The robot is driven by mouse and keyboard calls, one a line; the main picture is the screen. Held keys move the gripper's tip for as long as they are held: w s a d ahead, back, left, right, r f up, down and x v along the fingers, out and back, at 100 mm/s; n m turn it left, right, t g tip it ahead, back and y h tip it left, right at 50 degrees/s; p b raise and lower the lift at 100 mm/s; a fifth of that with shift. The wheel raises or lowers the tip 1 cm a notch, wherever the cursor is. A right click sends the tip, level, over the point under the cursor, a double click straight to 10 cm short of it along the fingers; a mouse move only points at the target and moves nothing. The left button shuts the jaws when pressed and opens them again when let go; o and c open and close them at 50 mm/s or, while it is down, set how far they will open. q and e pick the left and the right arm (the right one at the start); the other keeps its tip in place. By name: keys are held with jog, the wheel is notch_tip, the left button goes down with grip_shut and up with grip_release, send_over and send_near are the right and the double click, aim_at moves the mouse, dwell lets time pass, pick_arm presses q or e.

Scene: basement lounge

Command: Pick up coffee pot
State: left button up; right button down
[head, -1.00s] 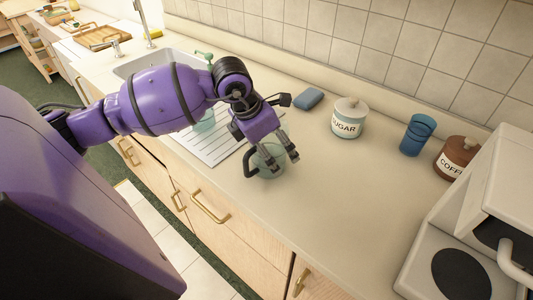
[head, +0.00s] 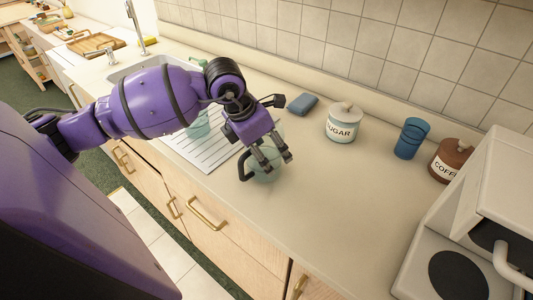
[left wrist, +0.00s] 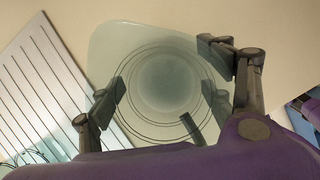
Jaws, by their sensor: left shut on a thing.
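The coffee pot (head: 266,171) is a clear glass vessel with a black handle, at the counter's front edge beside the drainboard. My left gripper (head: 275,165) is over it from above, with its fingers shut on the glass. In the left wrist view the pot (left wrist: 160,75) fills the middle as a round glass shape, and the gripper's fingers (left wrist: 165,88) are on either side of it. I cannot tell whether the pot's base is on the counter or slightly above it. My right gripper is not in view.
A sugar jar (head: 342,124), a blue cup (head: 410,139), a brown coffee jar (head: 449,160) and a blue sponge (head: 302,104) stand along the wall. A white coffee maker (head: 490,205) is at the right. The drainboard (head: 215,152) is at the left. The counter's middle is clear.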

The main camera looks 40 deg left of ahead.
pick_arm(q)
jog(key=v, duration=0.3)
jog(key=s+v, duration=0.1)
jog(key=v, duration=0.2)
jog(key=s+v, duration=0.1)
jog(key=v, duration=0.3)
jog(key=shift+d+f+p, duration=0.3)
jog(key=shift+p, duration=0.1)
jog(key=s+a+r+p, duration=0.1)
jog(key=s+r+p, duration=0.15)
jog(key=s, duration=0.45)
jog(key=w+d+f+m+g+y, duration=0.1)
jog(key=d+m+g, duration=0.3)
jog(key=d+m, duration=0.4)
jog(key=d+f+m+g+y, duration=0.1)
jog(key=d+f+m+g, duration=0.2)
jog(key=m, duration=1.9)
jog(key=shift+w+d+f+m+g+p, duration=0.15)
jog(key=shift+w+d+m+g+p, duration=0.45)
jog(key=shift+d, duration=2.1)
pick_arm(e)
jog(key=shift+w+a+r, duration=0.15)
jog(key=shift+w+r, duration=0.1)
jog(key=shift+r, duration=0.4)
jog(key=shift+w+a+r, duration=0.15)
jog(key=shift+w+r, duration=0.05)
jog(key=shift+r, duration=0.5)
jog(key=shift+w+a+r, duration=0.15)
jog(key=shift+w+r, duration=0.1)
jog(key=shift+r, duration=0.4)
